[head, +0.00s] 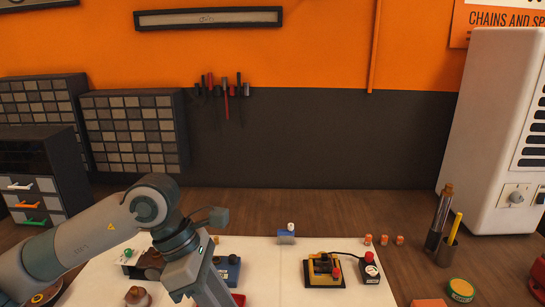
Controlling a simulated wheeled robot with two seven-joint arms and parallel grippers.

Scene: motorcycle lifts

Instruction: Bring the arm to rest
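My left arm (85,240) comes in from the left, bends at a joint near the left middle and points down over the white work mat (265,262). Its lower end is cut off by the bottom edge, so its gripper fingers do not show. My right arm and gripper are not in view. On the mat are a blue block-like fixture (230,268) beside my arm and a yellow and black device (323,269). A small black box with a red button (370,268) stands next to that device. My arm hides part of the mat's left side.
A small blue stand with a white top (287,235) is at the mat's back edge. Several orange pieces (383,240) lie nearby. A cup with tools (446,250), a round green-rimmed tin (460,290) and a white cabinet (498,130) are right. Drawer units (135,132) stand back left.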

